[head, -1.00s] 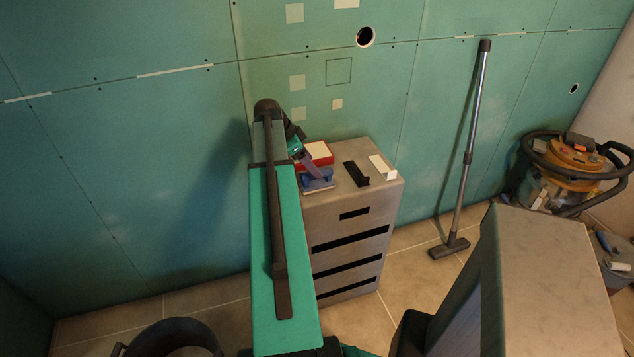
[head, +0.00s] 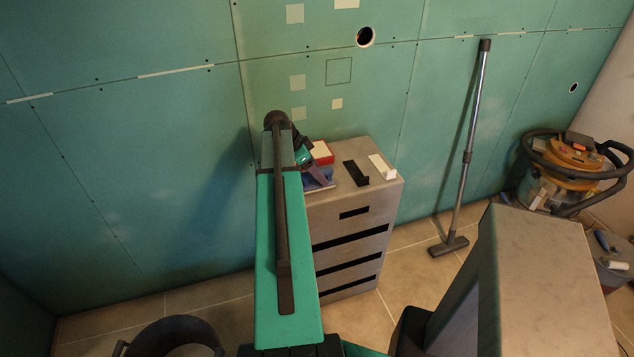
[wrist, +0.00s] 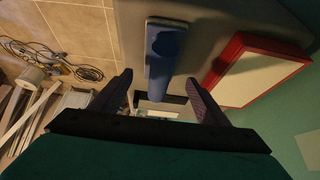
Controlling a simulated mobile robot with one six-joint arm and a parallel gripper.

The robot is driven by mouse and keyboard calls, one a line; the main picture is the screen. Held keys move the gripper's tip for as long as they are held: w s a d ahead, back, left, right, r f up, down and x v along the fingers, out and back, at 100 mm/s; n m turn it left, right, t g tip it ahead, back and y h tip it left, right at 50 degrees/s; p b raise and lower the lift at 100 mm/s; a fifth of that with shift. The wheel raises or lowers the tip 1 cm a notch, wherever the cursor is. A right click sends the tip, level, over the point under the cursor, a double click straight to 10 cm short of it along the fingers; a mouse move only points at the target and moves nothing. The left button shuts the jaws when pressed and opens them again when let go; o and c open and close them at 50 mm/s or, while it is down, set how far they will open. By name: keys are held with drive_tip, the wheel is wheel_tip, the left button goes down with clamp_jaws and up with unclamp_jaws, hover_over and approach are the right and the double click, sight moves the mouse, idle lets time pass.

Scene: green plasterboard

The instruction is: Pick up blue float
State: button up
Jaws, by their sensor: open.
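The blue float (head: 322,184) lies on top of the grey drawer cabinet (head: 340,205), near its left side, partly hidden by my gripper in the head view. In the wrist view the blue float (wrist: 165,62) is a long narrow blue shape ahead of the fingers, roughly centred between them. My gripper (wrist: 159,80) is open, with its two dark purple fingers apart and nothing held. In the head view my gripper (head: 316,170) is close over the float; whether it touches cannot be told.
A red-rimmed white-topped block (wrist: 258,68) lies right of the float in the wrist view. A black bracket (head: 355,173) and a white piece (head: 381,167) share the cabinet top. The green wall (head: 180,150) stands close behind. A vacuum (head: 570,165) and its tube (head: 468,150) are to the right.

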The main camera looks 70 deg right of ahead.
drive_tip(key=shift+p+x, duration=0.6)
drive_tip(key=shift+x, duration=1.5)
drive_tip(key=shift+a+f, duration=0.1)
drive_tip(key=shift+f, duration=0.05)
drive_tip(key=c, duration=1.2)
